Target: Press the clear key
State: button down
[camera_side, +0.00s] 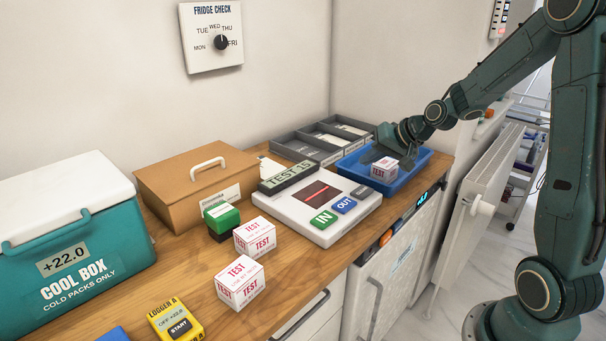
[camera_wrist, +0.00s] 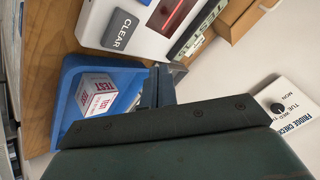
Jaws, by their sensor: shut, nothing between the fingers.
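The clear key (camera_wrist: 119,30) is a grey key marked CLEAR on the white scanner console (camera_side: 290,208). In the side view the grey key (camera_side: 362,192) sits at the console's right end, beside the blue OUT key (camera_side: 344,205) and green IN key (camera_side: 323,219). The console's display (camera_side: 288,176) reads TEST 15. My gripper (camera_wrist: 166,76) is shut and empty. In the side view my gripper (camera_side: 399,150) is over the blue tray (camera_side: 408,181), to the right of the console and apart from the clear key.
A white TEST box (camera_side: 384,168) lies in the blue tray. Two more TEST boxes (camera_side: 240,282) and a green-topped box (camera_side: 222,217) stand left of the console. A grey divided tray (camera_side: 290,150) is behind it. A cool box (camera_side: 75,245) and a brown box (camera_side: 170,185) stand further left.

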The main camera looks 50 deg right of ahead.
aim_at(366, 192)
jog(key=shift+f, duration=2.95)
jog(key=shift+f, duration=1)
dwell(0.9)
jog(key=shift+r, duration=1)
dwell(0.3)
jog(key=shift+r, duration=2.5)
